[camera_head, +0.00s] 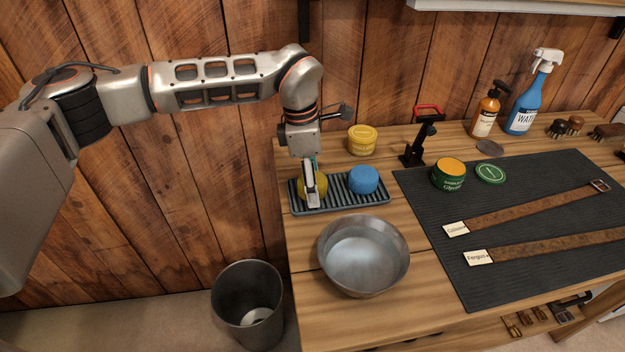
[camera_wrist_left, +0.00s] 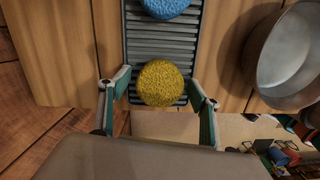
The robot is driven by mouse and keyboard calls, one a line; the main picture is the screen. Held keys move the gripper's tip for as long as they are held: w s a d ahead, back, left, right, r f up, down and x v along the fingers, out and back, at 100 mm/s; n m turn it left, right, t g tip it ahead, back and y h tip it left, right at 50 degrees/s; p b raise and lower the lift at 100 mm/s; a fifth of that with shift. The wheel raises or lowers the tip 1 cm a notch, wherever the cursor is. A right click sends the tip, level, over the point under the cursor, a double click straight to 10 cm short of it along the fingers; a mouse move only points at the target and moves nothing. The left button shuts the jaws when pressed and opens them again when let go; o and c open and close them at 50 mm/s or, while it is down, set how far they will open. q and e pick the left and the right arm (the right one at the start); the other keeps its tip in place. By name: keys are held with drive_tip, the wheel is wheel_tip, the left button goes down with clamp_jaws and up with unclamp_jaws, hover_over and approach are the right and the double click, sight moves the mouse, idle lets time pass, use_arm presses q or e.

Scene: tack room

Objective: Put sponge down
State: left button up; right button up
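A round yellow sponge (camera_head: 321,184) lies on the left part of a grey ribbed tray (camera_head: 350,202). A round blue sponge (camera_head: 364,180) lies on the same tray, to its right. My left gripper (camera_head: 311,190) is low over the tray at the yellow sponge and partly hides it in the head view. In the left wrist view, the yellow sponge (camera_wrist_left: 159,83) is between the spread fingers of my left gripper (camera_wrist_left: 159,78), with a small gap on each side. The blue sponge (camera_wrist_left: 166,6) is at the top edge there. My right gripper is not in view.
A metal bowl (camera_head: 362,258) stands just in front of the tray. A yellow tin (camera_head: 362,140) stands behind it, and a black clamp stand (camera_head: 417,145) to the right. A dark mat (camera_head: 530,225) holds leather straps and an open green jar (camera_head: 448,175). A bin (camera_head: 248,300) stands on the floor.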

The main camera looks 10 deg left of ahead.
use_arm(q)
wheel_tip(320, 180, up, 12)
drive_tip(key=a, duration=0.1)
drive_tip(key=shift+s+a+r+p, duration=0.15)
drive_tip(key=shift+s+a+p, duration=0.05)
drive_tip(key=shift+p, duration=0.15)
drive_tip(key=shift+c, duration=0.5)
clamp_jaws()
idle(0.8)
